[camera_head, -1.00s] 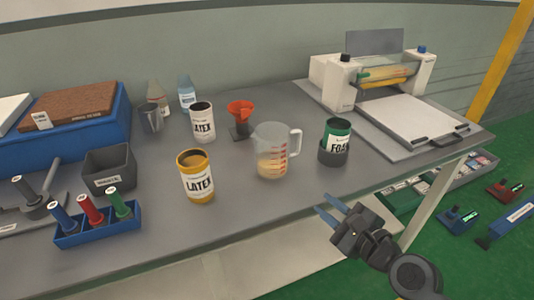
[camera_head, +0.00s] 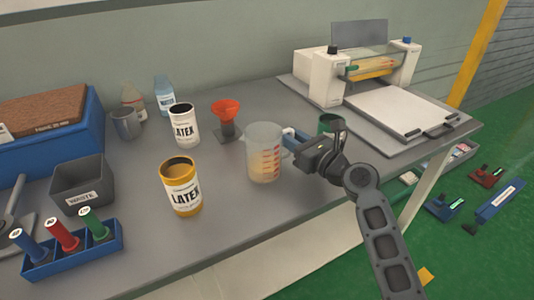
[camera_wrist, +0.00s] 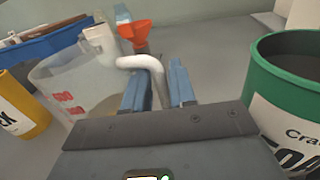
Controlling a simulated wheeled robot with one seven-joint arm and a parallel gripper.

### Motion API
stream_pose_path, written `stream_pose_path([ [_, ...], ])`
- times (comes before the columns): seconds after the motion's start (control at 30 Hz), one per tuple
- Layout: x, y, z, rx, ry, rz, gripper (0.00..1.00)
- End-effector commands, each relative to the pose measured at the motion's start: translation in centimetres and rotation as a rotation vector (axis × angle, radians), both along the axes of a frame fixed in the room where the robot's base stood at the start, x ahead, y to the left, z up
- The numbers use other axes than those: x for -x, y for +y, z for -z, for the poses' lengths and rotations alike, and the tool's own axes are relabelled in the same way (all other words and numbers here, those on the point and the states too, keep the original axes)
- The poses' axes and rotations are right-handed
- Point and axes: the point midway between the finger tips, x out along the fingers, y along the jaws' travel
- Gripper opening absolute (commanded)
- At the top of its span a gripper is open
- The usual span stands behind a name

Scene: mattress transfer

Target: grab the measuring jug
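The measuring jug (camera_head: 262,158) is clear with red marks and pale contents. It stands upright on the grey worktop (camera_head: 225,240). My gripper (camera_head: 290,142) reaches in from the right at the jug's handle side. In the head view my gripper hides much of the handle.
A yellow latex can (camera_head: 181,188), a white latex can (camera_head: 184,128) and an orange funnel (camera_head: 226,108) stand nearby. A roller machine (camera_head: 325,80) is at back right.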

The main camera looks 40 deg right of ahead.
Motion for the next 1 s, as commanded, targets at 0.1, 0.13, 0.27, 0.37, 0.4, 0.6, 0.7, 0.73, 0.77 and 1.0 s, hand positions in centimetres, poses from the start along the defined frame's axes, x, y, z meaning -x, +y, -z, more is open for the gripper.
stream_pose_path([
  [0.1,-1.3,-0.2,-0.1,0.001,0.000,0.001,0.25],
  [0.13,-1.5,-0.2,-0.1,0.001,0.000,0.001,0.25],
  [0.27,-1.7,-0.2,0.0,0.001,0.000,0.002,0.25],
  [0.37,-1.7,-0.2,0.0,0.002,0.000,0.002,0.25],
  [0.4,-1.7,-0.2,0.0,0.002,0.000,0.002,0.25],
  [0.6,-1.7,-0.2,0.0,0.002,0.000,0.002,0.06],
  [0.7,-1.7,-0.2,0.0,0.002,0.000,0.002,0.00],
  [0.73,-1.7,-0.2,0.0,0.002,0.000,0.002,0.00],
  [0.77,-1.7,-0.2,0.0,0.002,0.000,0.002,0.00],
  [1.0,-1.7,-0.2,0.0,0.002,0.000,0.002,0.00],
])
